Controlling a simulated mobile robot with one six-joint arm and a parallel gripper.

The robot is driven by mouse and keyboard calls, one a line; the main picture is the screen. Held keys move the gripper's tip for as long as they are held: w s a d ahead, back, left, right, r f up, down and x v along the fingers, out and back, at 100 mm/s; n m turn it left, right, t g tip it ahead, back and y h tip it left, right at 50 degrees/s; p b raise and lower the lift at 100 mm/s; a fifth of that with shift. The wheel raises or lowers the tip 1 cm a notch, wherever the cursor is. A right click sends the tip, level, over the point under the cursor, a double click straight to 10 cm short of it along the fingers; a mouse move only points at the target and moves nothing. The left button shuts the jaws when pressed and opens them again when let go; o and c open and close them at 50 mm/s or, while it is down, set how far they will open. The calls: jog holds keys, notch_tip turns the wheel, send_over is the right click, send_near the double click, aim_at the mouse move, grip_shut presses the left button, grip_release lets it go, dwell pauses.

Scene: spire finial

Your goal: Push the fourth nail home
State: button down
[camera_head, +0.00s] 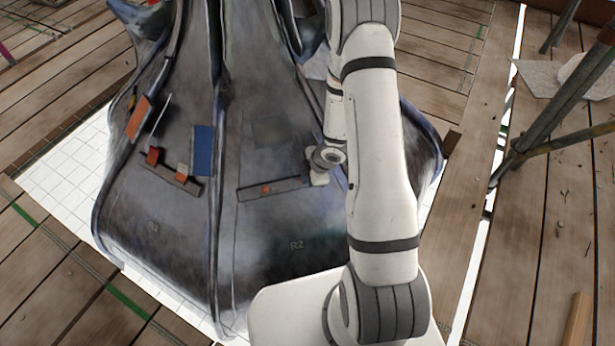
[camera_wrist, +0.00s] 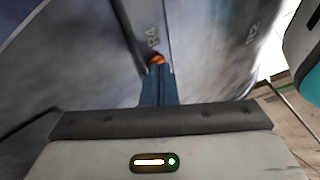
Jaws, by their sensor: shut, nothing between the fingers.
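My gripper (camera_wrist: 158,72) is shut and empty, its dark blue fingers together and pointing at the grey metal surface in the wrist view. A small orange piece (camera_wrist: 157,59), possibly a nail head, shows right at the fingertips. I cannot tell if the fingers touch it. It sits by a raised seam (camera_wrist: 134,30) between panels with small lettering. In the head view the grey spire skirt (camera_head: 160,240) stands in the middle, with a panel marked R2. My arm hides its right side, and the fingertips are not visible there. No nail shows clearly in the head view.
A ledge with a small orange piece (camera_head: 266,189) crosses the R2 panel. Another ledge (camera_head: 170,178) on the left panel carries small blocks, with a blue plate (camera_head: 203,150) beside it. Scaffold poles (camera_head: 560,110) stand at the right. Plank decking (camera_head: 50,270) surrounds the spire.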

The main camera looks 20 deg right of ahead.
jog(key=shift+w+f, duration=0.1)
jog(key=shift+f, duration=0.05)
jog(key=shift+s+r, duration=0.25)
jog(key=shift+r, duration=0.1)
jog(key=s+p+v, duration=0.1)
jog(key=p+v, duration=0.6)
jog(key=v, duration=0.5)
jog(key=shift+s+a+r, duration=0.2)
jog(key=shift+s+a, duration=0.1)
jog(key=shift+s, duration=0.1)
